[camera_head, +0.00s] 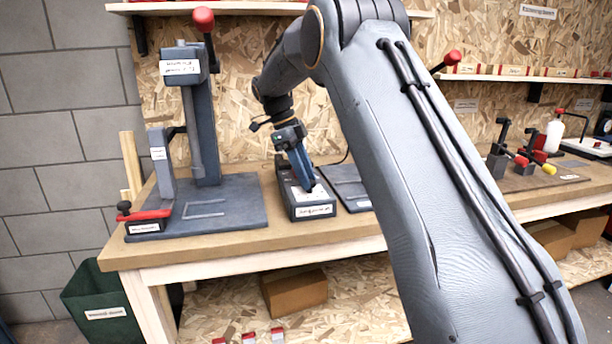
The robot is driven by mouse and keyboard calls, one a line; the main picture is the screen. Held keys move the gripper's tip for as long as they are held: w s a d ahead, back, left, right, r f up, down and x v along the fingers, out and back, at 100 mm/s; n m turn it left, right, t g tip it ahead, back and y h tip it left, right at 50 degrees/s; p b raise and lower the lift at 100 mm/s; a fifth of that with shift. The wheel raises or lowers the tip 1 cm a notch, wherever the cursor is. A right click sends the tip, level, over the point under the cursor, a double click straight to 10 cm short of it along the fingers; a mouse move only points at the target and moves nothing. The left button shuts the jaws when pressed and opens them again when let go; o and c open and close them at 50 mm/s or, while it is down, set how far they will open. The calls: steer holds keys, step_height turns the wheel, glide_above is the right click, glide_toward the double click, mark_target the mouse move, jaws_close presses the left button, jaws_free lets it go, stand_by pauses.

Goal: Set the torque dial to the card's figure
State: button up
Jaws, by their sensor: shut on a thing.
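A dark grey box with a white label on its front (312,211) stands on the workbench, left of my arm. My gripper (309,186) points down onto the box's top near its front and is shut on a small part there, which looks like the dial. The fingers hide most of the dial, so I cannot read its setting. A pale panel (302,196) shows on the box's top beside the fingertips. I cannot make out a card with a readable figure.
A grey press with a red-knobbed lever (203,20) stands left of the box on the workbench (225,243). A flat dark plate (349,184) lies right of the box. Several tools stand farther right. A green bin (100,300) is on the floor at left.

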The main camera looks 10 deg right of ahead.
stand_by(0.3)
steer(key=o, duration=1)
steer(key=b+v, duration=0.1)
steer(key=v, duration=0.6)
steer(key=shift+w+a+r, duration=0.1)
steer(key=shift+a+r, duration=0.1)
steer(key=shift+r, duration=0.15)
